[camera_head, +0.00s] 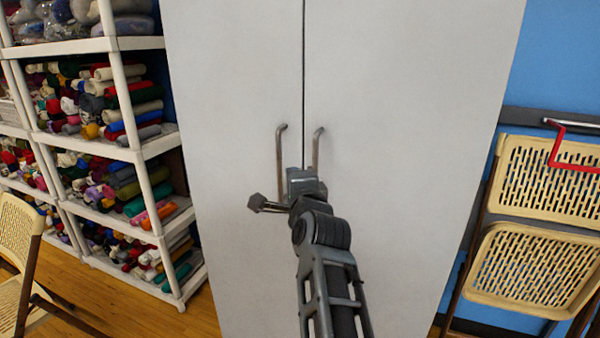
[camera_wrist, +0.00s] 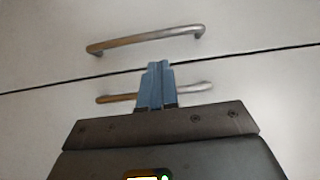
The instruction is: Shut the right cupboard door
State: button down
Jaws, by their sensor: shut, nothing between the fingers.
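The right cupboard door (camera_head: 400,130) is a tall pale grey panel with a metal bar handle (camera_head: 317,145) near the middle seam. The left door (camera_head: 235,110) has a matching handle (camera_head: 280,155). The doors look level along a thin dark seam, with no visible gap. My gripper (camera_head: 300,173) is in front of the seam, hiding the right handle's lower end. In the wrist view its fingers (camera_wrist: 156,75) are together and empty, reaching over the seam between both handles and partly hiding the lower one. I cannot tell whether they touch the door.
White shelves (camera_head: 150,150) full of yarn and fabric rolls stand at the left of the cupboard. Folding chairs (camera_head: 530,265) lean at the right by the blue wall, and another chair (camera_head: 15,240) stands at lower left. Wooden floor (camera_head: 80,290) shows at lower left.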

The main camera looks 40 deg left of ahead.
jog(key=s+a, duration=0.2)
jog(key=s, duration=0.5)
jog(key=shift+s+a, duration=0.15)
jog(key=shift+s, duration=0.05)
jog(key=shift+r, duration=0.1)
